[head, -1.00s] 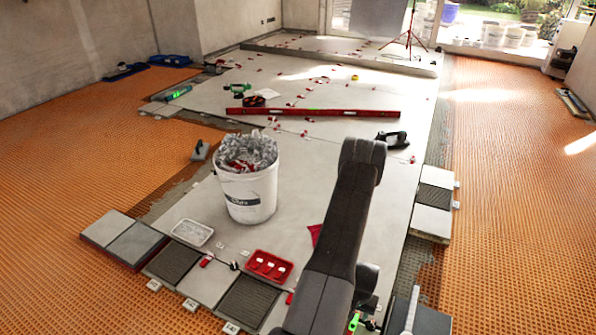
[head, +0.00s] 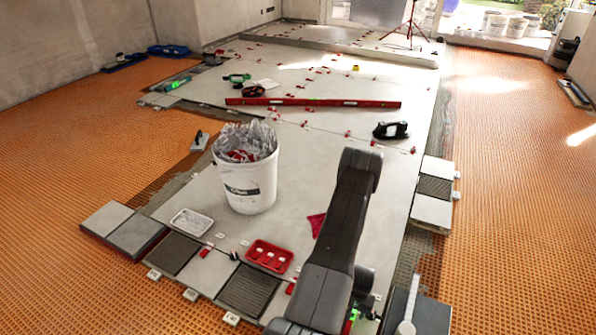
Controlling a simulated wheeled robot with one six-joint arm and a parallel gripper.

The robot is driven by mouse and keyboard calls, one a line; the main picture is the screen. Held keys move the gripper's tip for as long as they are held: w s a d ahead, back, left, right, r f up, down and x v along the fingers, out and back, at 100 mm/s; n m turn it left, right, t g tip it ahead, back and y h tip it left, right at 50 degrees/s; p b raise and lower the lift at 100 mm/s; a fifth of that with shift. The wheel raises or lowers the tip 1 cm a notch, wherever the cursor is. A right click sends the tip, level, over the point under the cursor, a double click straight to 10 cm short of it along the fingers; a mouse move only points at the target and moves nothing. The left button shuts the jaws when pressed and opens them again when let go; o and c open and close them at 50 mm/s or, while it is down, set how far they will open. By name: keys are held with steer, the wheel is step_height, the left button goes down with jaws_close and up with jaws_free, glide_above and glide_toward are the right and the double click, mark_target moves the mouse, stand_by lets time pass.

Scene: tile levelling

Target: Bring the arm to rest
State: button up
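My arm (head: 337,235) rises from the bottom of the head view, and its dark grey links reach up to a rounded joint (head: 361,164) over the pale tiles. The far part of the arm is hidden behind these links. A dark piece of the arm (head: 364,279) shows just right of the lower link. My gripper cannot be made out, so whether it is open or shut or holds anything is not shown.
A white bucket (head: 247,190) and a red tray (head: 270,256) stand left of my arm. A black-handled tool (head: 390,131) lies beyond its upper joint. A red level (head: 313,102) lies farther back. Bare tile (head: 300,150) lies between bucket and arm.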

steer(key=w+a+r+n, duration=0.1)
steer(key=w+a+r, duration=0.2)
steer(key=w+r, duration=0.6)
steer(key=w+a+r+n, duration=0.1)
steer(key=a+r, duration=0.4)
steer(key=r, duration=0.5)
steer(key=w+a+r+n, duration=0.1)
steer(key=w+a+r, duration=0.2)
steer(key=r, duration=0.7)
steer(key=w+a+r+n, duration=0.1)
steer(key=w+a+r, duration=0.2)
steer(key=a+r, duration=0.3)
step_height(320, 180, up, 4)
steer(key=shift+a+r+n, duration=0.2)
steer(key=shift+a+n, duration=0.1)
steer(key=shift+n, duration=0.1)
